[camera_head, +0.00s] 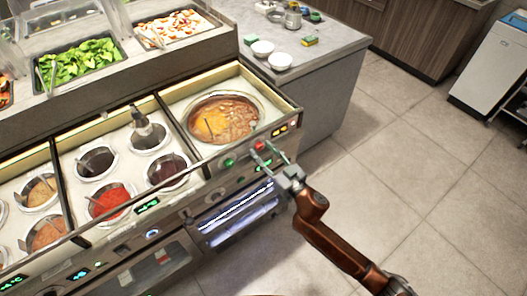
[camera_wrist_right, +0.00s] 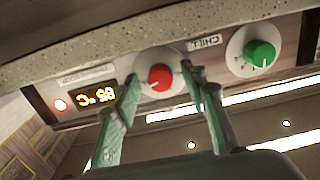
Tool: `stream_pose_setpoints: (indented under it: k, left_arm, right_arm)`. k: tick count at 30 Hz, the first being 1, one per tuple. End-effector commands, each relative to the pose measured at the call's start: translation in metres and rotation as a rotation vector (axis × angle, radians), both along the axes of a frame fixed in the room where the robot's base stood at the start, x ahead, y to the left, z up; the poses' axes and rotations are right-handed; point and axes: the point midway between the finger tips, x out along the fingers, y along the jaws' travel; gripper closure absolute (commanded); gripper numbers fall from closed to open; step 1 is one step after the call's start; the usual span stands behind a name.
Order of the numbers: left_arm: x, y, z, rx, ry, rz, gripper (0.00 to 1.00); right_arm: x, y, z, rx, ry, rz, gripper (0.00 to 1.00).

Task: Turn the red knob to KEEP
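The red knob (camera_head: 260,145) is on the front panel of the sauce counter, below the right-hand well. In the right wrist view the red knob (camera_wrist_right: 160,77) sits on a pale round dial with a white pointer mark toward its lower left. My right gripper (camera_head: 264,156) is at the panel in front of it. In the right wrist view my right gripper (camera_wrist_right: 160,78) is open, with one green finger on each side of the knob and a visible gap to both. Dial lettering at the knob is not legible. My left gripper is not in view.
A green knob (camera_wrist_right: 260,55) stands to the right of the red one, beyond an upside-down CHILL label (camera_wrist_right: 205,43). The counter's speckled edge (camera_wrist_right: 120,45) overhangs the panel.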

Motion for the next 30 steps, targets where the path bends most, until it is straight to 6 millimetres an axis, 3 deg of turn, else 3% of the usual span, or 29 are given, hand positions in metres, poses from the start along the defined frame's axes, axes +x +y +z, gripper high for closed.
stream_pose_setpoints:
  k: [7,24,30]
  left_arm:
    - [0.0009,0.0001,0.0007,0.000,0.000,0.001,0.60]
    - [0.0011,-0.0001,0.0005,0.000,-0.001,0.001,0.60]
    - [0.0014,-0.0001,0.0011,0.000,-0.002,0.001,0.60]
  right_arm:
    - [0.0009,0.0006,0.0003,0.000,0.000,0.000,0.60]
    - [0.0007,0.0004,0.0001,0.000,0.000,0.000,0.99]
    - [0.0007,0.0004,0.0003,-0.005,-0.004,0.000,1.00]
